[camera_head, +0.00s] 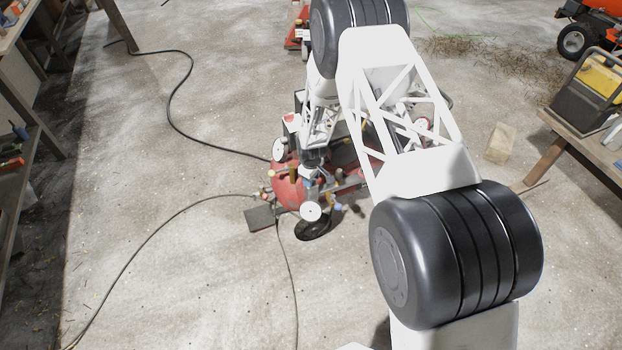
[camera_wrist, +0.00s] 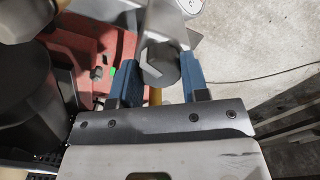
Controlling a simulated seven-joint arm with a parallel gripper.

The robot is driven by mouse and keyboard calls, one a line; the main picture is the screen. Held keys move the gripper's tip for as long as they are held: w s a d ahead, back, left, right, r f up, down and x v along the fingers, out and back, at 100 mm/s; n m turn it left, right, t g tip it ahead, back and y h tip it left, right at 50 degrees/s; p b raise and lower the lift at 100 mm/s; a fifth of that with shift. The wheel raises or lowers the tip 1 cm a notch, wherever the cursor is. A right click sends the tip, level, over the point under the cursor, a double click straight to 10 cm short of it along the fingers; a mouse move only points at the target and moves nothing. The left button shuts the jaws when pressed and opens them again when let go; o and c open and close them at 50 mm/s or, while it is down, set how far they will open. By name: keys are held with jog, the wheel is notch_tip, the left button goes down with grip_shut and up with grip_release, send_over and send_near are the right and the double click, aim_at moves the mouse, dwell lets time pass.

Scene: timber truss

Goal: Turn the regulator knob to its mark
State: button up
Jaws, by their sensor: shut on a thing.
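The regulator knob (camera_wrist: 160,66) is a dark, rounded piece with a lighter angled facet, seen between the blue fingers in the wrist view. My gripper (camera_wrist: 159,74) is shut on it, one finger on each side. A small green spot (camera_wrist: 111,70) shows on the red body to the left; I cannot tell whether it is the knob's mark. In the head view, my gripper (camera_head: 311,174) is down at the red compressor (camera_head: 287,191), and the knob cannot be made out there.
White round gauges (camera_head: 311,211) stand close around my gripper. A black hose (camera_head: 180,100) and thinner cables cross the floor on the left. A bench with a yellow-black case (camera_head: 590,90) stands at right. Open concrete floor lies around the compressor.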

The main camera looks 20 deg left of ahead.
jog(key=n, duration=0.4)
jog(key=shift+n, duration=0.3)
dwell(0.4)
jog(key=o, duration=0.9)
jog(key=shift+r, duration=0.15)
jog(key=shift+r, duration=3.8)
